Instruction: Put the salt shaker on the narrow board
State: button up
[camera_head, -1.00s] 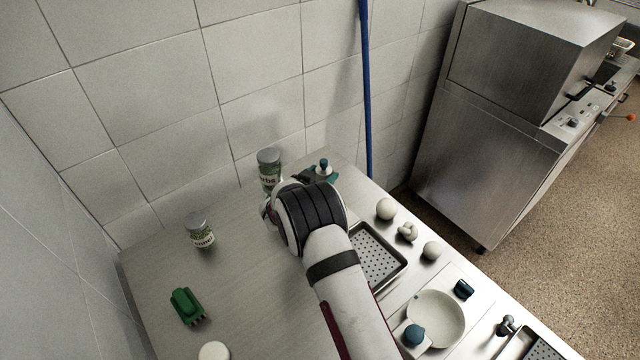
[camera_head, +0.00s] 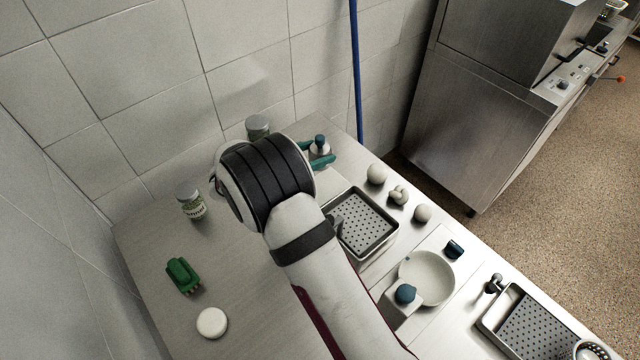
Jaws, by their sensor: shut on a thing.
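My gripper (camera_head: 319,157) shows beyond my dark wrist. Its teal fingers are shut on a small pale shaker with a dark blue top (camera_head: 320,146), which looks like the salt shaker. It looks upright near the back edge of the counter; whether its base touches anything is unclear. My wrist hides part of the gripper. A pale flat board (camera_head: 437,240) lies under a cream bowl (camera_head: 428,278) at the right. I cannot tell whether this is the narrow board. A white block with a blue round top (camera_head: 405,293) stands beside the bowl.
A perforated tray (camera_head: 366,222) lies right of my wrist, with several pale rounded items (camera_head: 376,173) along its right. Another perforated tray (camera_head: 530,325) is lower right.

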notch_tip(320, 180, down, 10)
jog(key=shift+s+r, duration=0.15)
jog(key=shift+r, duration=0.05)
jog(key=o, duration=1.5)
jog(key=shift+f, duration=0.15)
jog(key=shift+c, duration=0.2)
jog(key=shift+s+a+r, duration=0.2)
jog(key=shift+a+r, duration=0.05)
jog(key=shift+r, duration=0.05)
jog(key=v, duration=1.1)
jog(key=shift+s, duration=0.2)
jog(key=shift+a, duration=0.15)
